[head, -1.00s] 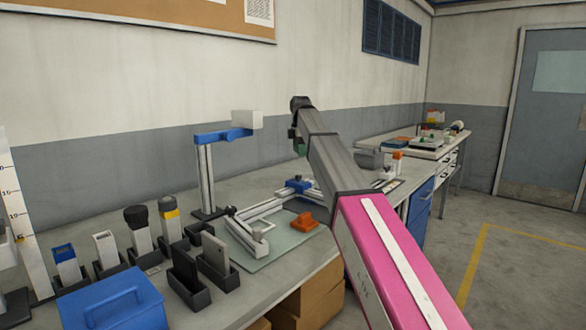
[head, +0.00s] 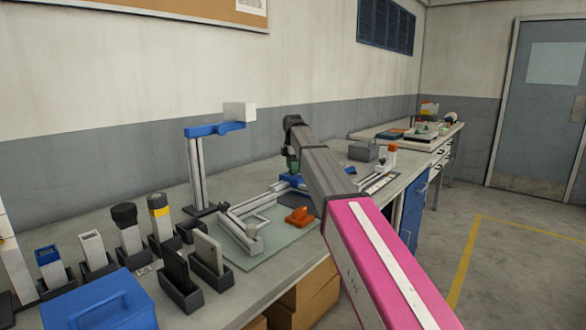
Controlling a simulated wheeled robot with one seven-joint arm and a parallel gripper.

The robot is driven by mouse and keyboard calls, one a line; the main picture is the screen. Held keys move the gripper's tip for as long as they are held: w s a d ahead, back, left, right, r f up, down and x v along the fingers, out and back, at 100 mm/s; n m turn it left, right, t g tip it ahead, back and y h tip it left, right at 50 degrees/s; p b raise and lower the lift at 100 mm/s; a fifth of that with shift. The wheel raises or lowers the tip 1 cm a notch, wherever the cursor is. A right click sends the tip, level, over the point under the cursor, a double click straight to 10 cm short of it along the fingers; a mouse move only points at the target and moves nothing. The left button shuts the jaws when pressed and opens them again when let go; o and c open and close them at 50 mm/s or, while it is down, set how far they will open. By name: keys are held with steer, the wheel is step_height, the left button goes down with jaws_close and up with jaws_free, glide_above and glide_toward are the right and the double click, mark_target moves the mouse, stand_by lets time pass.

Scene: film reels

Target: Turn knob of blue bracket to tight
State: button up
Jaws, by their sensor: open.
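A small blue bracket (head: 290,180) sits on the pale metal frame (head: 243,230) on the workbench, near the middle of the head view. Its knob is too small or too hidden to make out, so its setting cannot be told. My arm reaches over the bench from the lower right. My gripper (head: 293,165) is at the arm's far end, just above and beside the blue bracket. It is open and partly hidden by my arm; I cannot tell whether it touches the bracket.
An orange block (head: 300,216) lies on the pale green mat (head: 275,250) close to the frame. A tall stand with a blue arm (head: 214,129) rises behind. Several holders and a blue box (head: 105,305) fill the bench at left. A grey box (head: 363,151) stands to the right.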

steer(key=shift+f, duration=0.2)
steer(key=c, duration=0.9)
steer(key=shift+c, duration=0.2)
